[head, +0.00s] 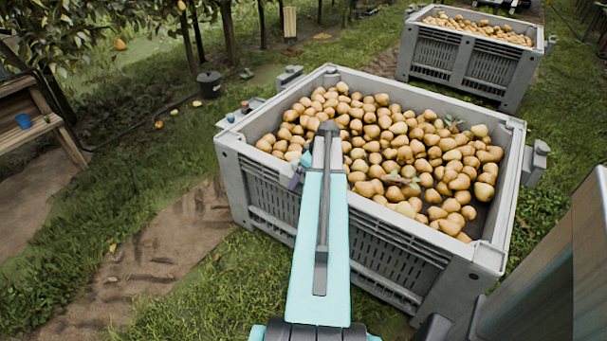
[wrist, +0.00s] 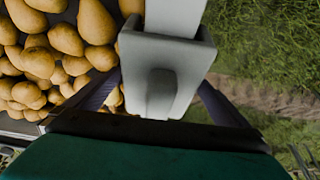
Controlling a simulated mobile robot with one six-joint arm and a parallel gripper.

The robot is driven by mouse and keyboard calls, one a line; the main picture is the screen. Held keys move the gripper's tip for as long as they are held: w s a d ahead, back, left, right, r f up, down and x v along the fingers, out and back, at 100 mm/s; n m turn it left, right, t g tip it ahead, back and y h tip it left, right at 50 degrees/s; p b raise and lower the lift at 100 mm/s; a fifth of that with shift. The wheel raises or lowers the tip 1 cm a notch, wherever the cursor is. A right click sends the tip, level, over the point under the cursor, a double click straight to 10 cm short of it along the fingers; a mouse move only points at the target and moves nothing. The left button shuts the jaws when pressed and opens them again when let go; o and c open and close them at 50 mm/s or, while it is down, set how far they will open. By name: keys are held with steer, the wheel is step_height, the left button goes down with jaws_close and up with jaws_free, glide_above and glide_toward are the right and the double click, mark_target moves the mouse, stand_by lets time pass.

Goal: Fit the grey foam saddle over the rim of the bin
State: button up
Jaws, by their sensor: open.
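The grey bin (head: 372,228), full of pears, stands in front of me. Its near rim (head: 400,220) runs under my arm. In the wrist view the rim (wrist: 175,18) passes down the middle, with pears on the left and grass on the right. The light grey foam saddle (wrist: 190,60) lies over the rim there, with a side wall on each edge. My gripper (wrist: 160,84) is open, one dark finger on each side of the saddle. In the head view my arm hides the saddle and most of the gripper; only a purple finger (head: 297,175) shows at the rim.
Pears (head: 390,150) fill the bin, with a leafy twig (head: 400,180) on top. A grey block (head: 537,160) is at the bin's right side. A second pear bin (head: 470,65) stands behind. A black bucket (head: 209,84) and a wooden bench (head: 35,125) are left. Grass is open at front left.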

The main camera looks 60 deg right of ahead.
steer(key=v, duration=1.4)
steer(key=shift+w+f, duration=0.1)
stand_by(0.5)
